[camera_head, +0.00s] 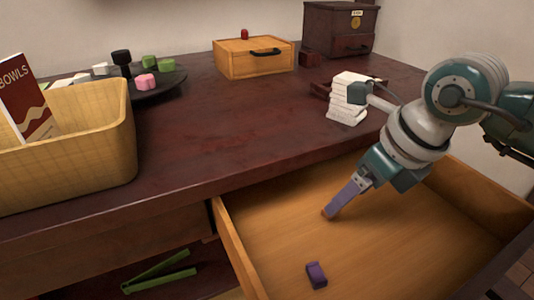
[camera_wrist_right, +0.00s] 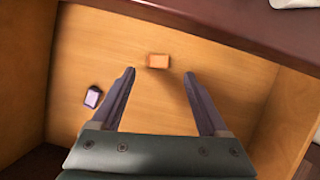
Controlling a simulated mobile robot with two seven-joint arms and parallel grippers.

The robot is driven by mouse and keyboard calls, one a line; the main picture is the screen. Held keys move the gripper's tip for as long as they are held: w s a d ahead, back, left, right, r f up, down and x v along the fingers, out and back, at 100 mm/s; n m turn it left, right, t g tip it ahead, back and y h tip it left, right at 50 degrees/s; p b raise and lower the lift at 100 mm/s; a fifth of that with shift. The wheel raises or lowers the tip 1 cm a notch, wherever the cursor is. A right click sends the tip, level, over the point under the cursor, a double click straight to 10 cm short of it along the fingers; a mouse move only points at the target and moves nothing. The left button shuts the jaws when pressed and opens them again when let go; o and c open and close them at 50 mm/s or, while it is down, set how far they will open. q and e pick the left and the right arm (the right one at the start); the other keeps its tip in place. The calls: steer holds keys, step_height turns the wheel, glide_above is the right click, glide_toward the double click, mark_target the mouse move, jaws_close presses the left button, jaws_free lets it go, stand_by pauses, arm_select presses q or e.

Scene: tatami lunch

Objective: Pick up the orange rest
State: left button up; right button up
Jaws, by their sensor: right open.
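The orange rest (camera_wrist_right: 158,61) is a small block lying on the floor of the open wooden drawer. In the right wrist view it lies just beyond my right gripper's fingertips (camera_wrist_right: 159,73), roughly centred between them and not clasped. My right gripper (camera_head: 333,208) reaches down into the drawer with its fingers apart and empty. In the head view the fingers largely hide the orange rest. A purple rest (camera_head: 316,274) lies nearer the drawer front; it also shows at left in the wrist view (camera_wrist_right: 93,97). My left gripper is not in view.
The drawer's side wall (camera_head: 239,250) and the dark tabletop edge bound the space. A white stack (camera_head: 347,100) stands on the table near my right arm. A yellow basket (camera_head: 110,150) is at left, a wooden box (camera_head: 240,66) at back. Green sticks (camera_head: 160,272) lie lower left.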

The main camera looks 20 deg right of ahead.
mark_target(336, 218)
steer(key=b+x, duration=0.1)
steer(key=x, duration=0.2)
steer(key=shift+a+f, duration=0.15)
steer(key=shift+f, duration=0.05)
steer(key=shift+w+f+b, duration=0.25)
steer(key=shift+f+b, duration=0.1)
steer(key=shift+c, duration=1.3)
jaws_close()
